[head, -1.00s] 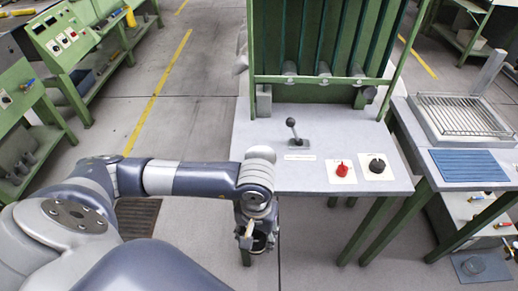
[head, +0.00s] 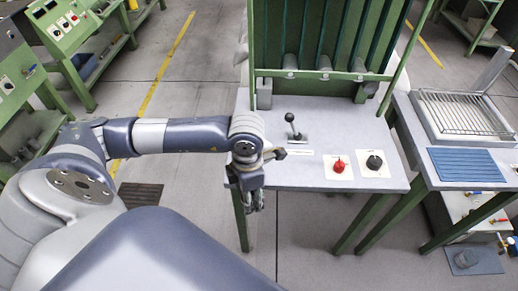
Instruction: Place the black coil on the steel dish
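I cannot make out a black coil or a steel dish for certain in the head view. My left gripper (head: 254,205) hangs at the front left edge of the grey-topped table (head: 330,181), pointing down. Its fingers are small and partly hidden by the wrist, so I cannot tell whether they are open or hold anything. A small brownish part with a dark end sticks out to the right of the wrist, over the table. My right gripper is not in view.
The table carries a black-knobbed lever (head: 291,126), a red knob (head: 339,165) and a black knob (head: 374,162) on white plates. A green frame (head: 321,76) stands at its back. At right, another table holds a wire rack (head: 462,113) and a blue ribbed mat (head: 467,164).

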